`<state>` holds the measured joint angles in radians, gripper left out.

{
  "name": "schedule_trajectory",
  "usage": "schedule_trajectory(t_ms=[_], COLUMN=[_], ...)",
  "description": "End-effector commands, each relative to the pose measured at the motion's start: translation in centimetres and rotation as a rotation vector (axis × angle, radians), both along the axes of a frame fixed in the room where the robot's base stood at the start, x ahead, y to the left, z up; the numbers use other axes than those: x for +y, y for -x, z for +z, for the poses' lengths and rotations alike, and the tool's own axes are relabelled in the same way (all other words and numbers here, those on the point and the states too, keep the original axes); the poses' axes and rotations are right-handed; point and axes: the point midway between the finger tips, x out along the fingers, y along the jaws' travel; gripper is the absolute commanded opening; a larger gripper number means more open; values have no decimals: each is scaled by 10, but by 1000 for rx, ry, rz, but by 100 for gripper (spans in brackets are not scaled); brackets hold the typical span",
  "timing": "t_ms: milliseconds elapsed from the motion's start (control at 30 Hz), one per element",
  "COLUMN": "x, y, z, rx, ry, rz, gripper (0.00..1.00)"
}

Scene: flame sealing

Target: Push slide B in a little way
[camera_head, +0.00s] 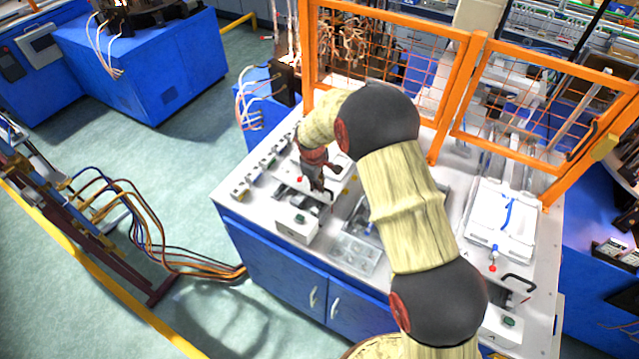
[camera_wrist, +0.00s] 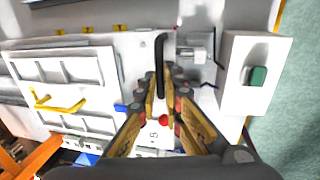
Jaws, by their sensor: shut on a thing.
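Slide B's black handle (camera_wrist: 159,58) stands up between my fingertips in the wrist view. My gripper (camera_wrist: 162,88) is shut on this handle; the fingers cover its lower part. In the head view my gripper (camera_head: 318,185) reaches down at the left station on the white table, and its fingers and wrist hide most of the slide. A small red knob (camera_wrist: 163,119) shows between the fingers, close to a printed letter that is too blurred to read surely.
A white box with a green button (camera_wrist: 258,75) stands beside the slide; it also shows in the head view (camera_head: 297,222). A second station has its own black handle (camera_head: 518,282) at right. A clear tray (camera_head: 355,252) lies between them. Orange mesh guards (camera_head: 400,55) stand behind.

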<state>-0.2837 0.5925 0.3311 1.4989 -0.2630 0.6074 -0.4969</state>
Motion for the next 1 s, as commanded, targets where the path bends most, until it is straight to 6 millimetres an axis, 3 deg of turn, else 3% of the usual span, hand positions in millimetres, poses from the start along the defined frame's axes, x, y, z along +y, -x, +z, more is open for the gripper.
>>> schedule_trajectory(t_ms=[133,233,500,700,1000], x=[-1,-8,-51,-73,-77], y=[-2,-14,-79,-112,-118], z=[0,0,-2,-1,1], rx=[-1,-4,-6,-5,-1], ry=[1,0,-1,-1,0], rz=[0,-1,-4,-1,1], gripper=[0,0,0,0,0])
